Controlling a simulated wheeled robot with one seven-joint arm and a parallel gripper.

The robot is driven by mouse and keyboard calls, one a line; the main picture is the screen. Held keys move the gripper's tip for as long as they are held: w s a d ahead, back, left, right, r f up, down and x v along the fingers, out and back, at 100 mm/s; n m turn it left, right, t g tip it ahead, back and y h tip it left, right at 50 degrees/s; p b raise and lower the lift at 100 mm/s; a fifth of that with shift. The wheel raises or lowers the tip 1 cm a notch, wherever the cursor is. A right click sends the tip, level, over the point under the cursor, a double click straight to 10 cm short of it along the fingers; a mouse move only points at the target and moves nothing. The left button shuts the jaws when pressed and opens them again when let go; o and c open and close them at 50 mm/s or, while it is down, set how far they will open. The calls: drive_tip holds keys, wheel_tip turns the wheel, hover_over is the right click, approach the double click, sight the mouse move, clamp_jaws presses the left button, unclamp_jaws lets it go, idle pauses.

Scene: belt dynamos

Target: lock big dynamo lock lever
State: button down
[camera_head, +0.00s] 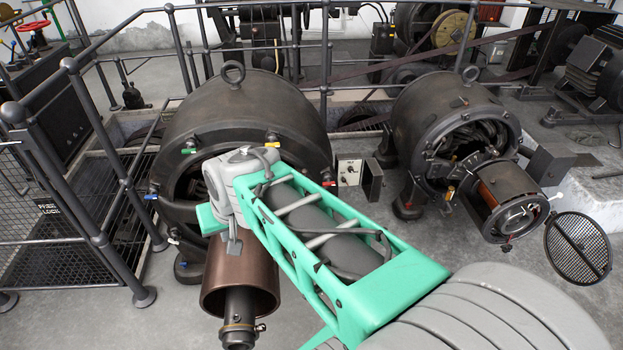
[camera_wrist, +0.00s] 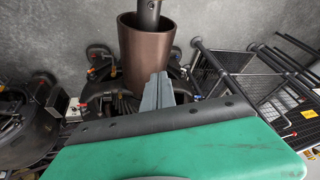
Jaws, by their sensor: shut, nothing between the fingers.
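The big dynamo (camera_head: 215,108) is a dark drum with a lifting ring on top, left of centre in the head view. Small coloured handles sit around its front rim, including a green one (camera_head: 189,151), a yellow one (camera_head: 272,134) and a blue one (camera_head: 151,197). I cannot tell which is the lock lever. A copper-brown cylinder (camera_head: 262,278) on a dark shaft sticks out of its front. My gripper (camera_head: 234,246) is shut and empty in front of the dynamo, by the cylinder. In the wrist view its grey fingers (camera_wrist: 158,90) overlap the cylinder's edge (camera_wrist: 146,48); contact is unclear. My arm hides the dynamo's lower right front.
A smaller dynamo (camera_head: 437,112) stands to the right, with a round mesh cover (camera_head: 578,248) open beside it. A small switch box (camera_head: 348,171) is between the dynamos. Metal railings (camera_head: 110,180) run along the left and behind. Grey floor is free at lower left.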

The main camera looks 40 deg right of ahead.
drive_tip(key=w+d+f+m+t+h+b, duration=0.1)
drive_tip(key=w+d+f+m+t+b, duration=0.2)
drive_tip(key=w+d+f+m+b, duration=0.7)
drive_tip(key=w+d+f+m+t+b, duration=0.1)
drive_tip(key=w+d+f+t+b, duration=0.15)
drive_tip(key=w+d+f, duration=0.8)
drive_tip(key=s+d+f+m+t+h+b, duration=0.1)
drive_tip(key=d+m+b, duration=0.2)
drive_tip(key=d, duration=0.8)
drive_tip(key=s+d+f+m+t+h+b, duration=0.1)
drive_tip(key=d+m, duration=0.4)
drive_tip(key=d, duration=0.7)
drive_tip(key=shift+s+d+f+m+t+h+b, duration=0.15)
drive_tip(key=shift+s+f+m+t+h+b, duration=0.25)
drive_tip(key=shift+s+t+h+b, duration=0.5)
drive_tip(key=shift+w+g, duration=0.25)
drive_tip(key=shift+w, duration=0.05)
drive_tip(key=b+x, duration=0.2)
drive_tip(key=x, duration=0.7)
drive_tip(key=shift+w+f+b, duration=0.1)
drive_tip(key=shift+f+b, duration=0.05)
drive_tip(key=shift+b, duration=0.2)
drive_tip(key=shift+w, duration=0.35)
